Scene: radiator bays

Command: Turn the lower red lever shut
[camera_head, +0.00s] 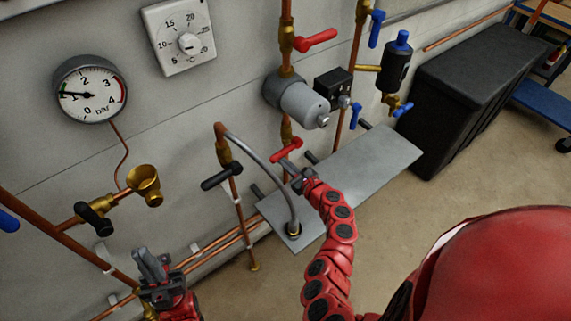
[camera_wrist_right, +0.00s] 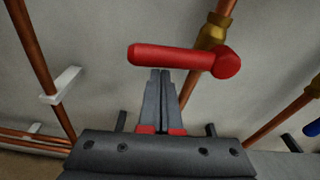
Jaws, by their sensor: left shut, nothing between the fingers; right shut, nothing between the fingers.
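The lower red lever (camera_head: 286,150) sits on the vertical copper pipe below the grey pump. Its handle points left and down from its pivot in the head view. In the right wrist view the lever (camera_wrist_right: 175,57) lies nearly level, crosswise to its pipe, with the round pivot at the right. My right gripper (camera_head: 289,166) is shut and empty, just below the handle. In the wrist view its fingertips (camera_wrist_right: 160,72) are right at the handle's underside; I cannot tell whether they touch. My left gripper (camera_head: 146,260) is shut and empty at the lower left, far from the lever.
An upper red lever (camera_head: 316,40) is above the grey pump (camera_head: 297,101). A black lever (camera_head: 221,178) and a grey hose (camera_head: 270,163) are left of my right gripper. A grey shelf (camera_head: 370,160) lies below the pipes. A black box (camera_head: 470,85) stands at the right.

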